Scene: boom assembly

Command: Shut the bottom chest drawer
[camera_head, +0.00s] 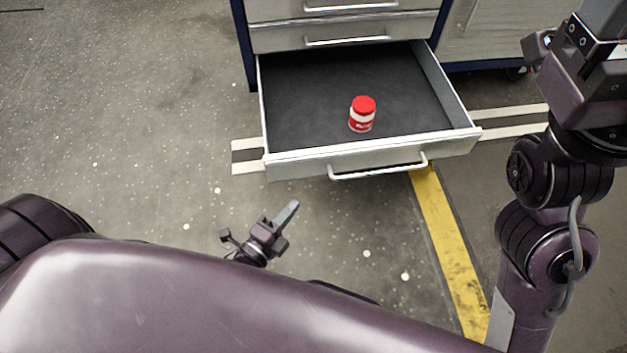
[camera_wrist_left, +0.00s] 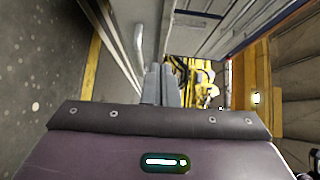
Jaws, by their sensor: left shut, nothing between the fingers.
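The bottom chest drawer (camera_head: 300,164) is pulled far out of the cabinet in the head view. Its dark floor shows, and a pale bar handle (camera_head: 378,172) runs along its front. A red and white jar (camera_head: 362,114) stands upright inside it. My left gripper (camera_head: 288,212) is shut and empty, low in front of the drawer and apart from it. In the left wrist view its fingers (camera_wrist_left: 162,86) are together, with the drawer handle (camera_wrist_left: 139,42) beyond them to the left. My right arm rises at the right edge of the head view; its fingers are not visible.
The chest's upper drawers (camera_head: 345,27) look shut. A second grey cabinet (camera_head: 490,32) stands to the right. A yellow floor stripe (camera_head: 445,235) runs from under the drawer toward me. The concrete floor to the left is clear.

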